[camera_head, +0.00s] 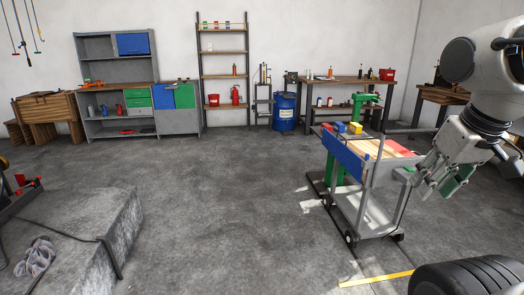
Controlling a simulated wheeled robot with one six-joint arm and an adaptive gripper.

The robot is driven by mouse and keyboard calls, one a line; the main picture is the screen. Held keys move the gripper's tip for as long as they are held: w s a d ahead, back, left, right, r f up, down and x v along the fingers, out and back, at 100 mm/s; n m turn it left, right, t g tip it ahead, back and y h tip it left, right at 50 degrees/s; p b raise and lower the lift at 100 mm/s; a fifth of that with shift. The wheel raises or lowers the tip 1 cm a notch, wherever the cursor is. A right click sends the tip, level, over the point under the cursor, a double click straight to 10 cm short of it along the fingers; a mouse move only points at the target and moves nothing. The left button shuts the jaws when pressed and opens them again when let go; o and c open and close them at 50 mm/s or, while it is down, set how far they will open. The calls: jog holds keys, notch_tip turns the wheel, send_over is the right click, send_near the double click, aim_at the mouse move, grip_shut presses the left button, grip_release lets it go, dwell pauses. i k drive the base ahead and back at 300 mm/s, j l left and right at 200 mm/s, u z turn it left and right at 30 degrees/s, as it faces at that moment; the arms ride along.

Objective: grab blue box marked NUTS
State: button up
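A small blue box (340,127) sits on top of the cart (376,222), next to a yellow box (355,128). It is too small to read any marking on it, so I cannot tell if it says NUTS. My gripper (432,185) hangs at the right, in front of the cart's right end and well to the right of the blue box. A green piece (457,182) shows right at the gripper; I cannot tell if it is held or behind. The finger opening is not clear.
The cart has a blue side panel (344,157) and stands on wheels. A tire (468,277) lies at the bottom right. A grey block (85,235) with a cable is at the left. A workbench (345,83) and blue barrel (284,112) stand behind. The middle floor is clear.

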aim_at(340, 127)
jog(key=i+j, duration=0.1)
jog(key=i, duration=0.6)
jog(key=i+j+z, duration=0.15)
jog(key=i, duration=0.5)
jog(key=i+j, duration=0.1)
jog(key=i, duration=0.6)
jog(key=i+j+z, duration=0.3)
jog(key=i, duration=0.15)
jog(key=i+j+z, duration=0.65)
jog(key=j, duration=0.3)
jog(key=i+j+z, duration=0.3)
jog(key=j, duration=0.3)
jog(key=i, duration=0.05)
